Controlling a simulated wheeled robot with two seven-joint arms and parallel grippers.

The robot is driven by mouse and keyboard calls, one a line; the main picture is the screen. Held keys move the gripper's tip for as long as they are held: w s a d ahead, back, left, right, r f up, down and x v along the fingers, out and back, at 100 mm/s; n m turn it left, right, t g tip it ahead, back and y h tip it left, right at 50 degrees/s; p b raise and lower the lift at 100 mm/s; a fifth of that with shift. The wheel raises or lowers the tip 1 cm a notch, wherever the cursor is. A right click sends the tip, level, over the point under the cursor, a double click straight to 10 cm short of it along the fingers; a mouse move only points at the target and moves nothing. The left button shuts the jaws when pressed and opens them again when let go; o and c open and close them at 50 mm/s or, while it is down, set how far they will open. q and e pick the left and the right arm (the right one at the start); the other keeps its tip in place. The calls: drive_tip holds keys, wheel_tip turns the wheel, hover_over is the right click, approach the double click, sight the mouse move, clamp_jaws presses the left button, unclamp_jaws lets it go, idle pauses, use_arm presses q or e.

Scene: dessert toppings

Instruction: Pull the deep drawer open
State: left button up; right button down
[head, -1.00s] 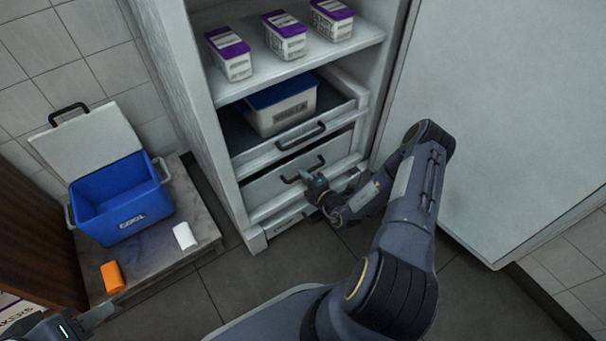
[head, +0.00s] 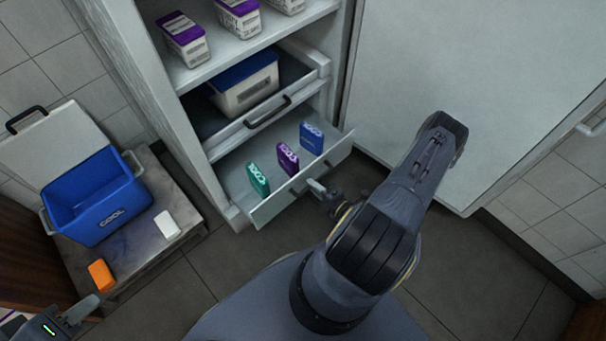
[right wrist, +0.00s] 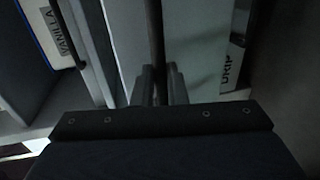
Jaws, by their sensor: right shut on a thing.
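The deep drawer (head: 268,207) is the lower drawer of the white cabinet in the head view. It stands well out of the cabinet. A teal pack (head: 258,180), a purple pack (head: 288,158) and a blue pack (head: 312,138) stand inside it. My right gripper (head: 318,189) is at the drawer's front, shut on its handle, a dark bar (right wrist: 156,40) between the fingers in the right wrist view. My left gripper (head: 84,310) is at the lower left, away from the drawer; its jaw gap is unclear.
Above is a shallower drawer (head: 252,127) holding a blue-lidded tub (head: 245,88). The open cabinet door (head: 430,60) is at right. A blue cooler (head: 95,205), orange block (head: 101,275) and white block (head: 167,225) sit on a low bench at left.

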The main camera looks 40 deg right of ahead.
drive_tip(key=f+v, duration=0.2)
drive_tip(key=v, duration=0.7)
drive_tip(key=shift+s, duration=0.3)
drive_tip(key=shift+r, duration=0.1)
drive_tip(key=c, duration=1.5)
unclamp_jaws()
drive_tip(key=shift+o, duration=0.2)
drive_tip(key=p+v, duration=0.1)
drive_tip(key=v, duration=0.6)
drive_tip(key=shift+s, duration=0.4)
drive_tip(key=shift+d, duration=0.15)
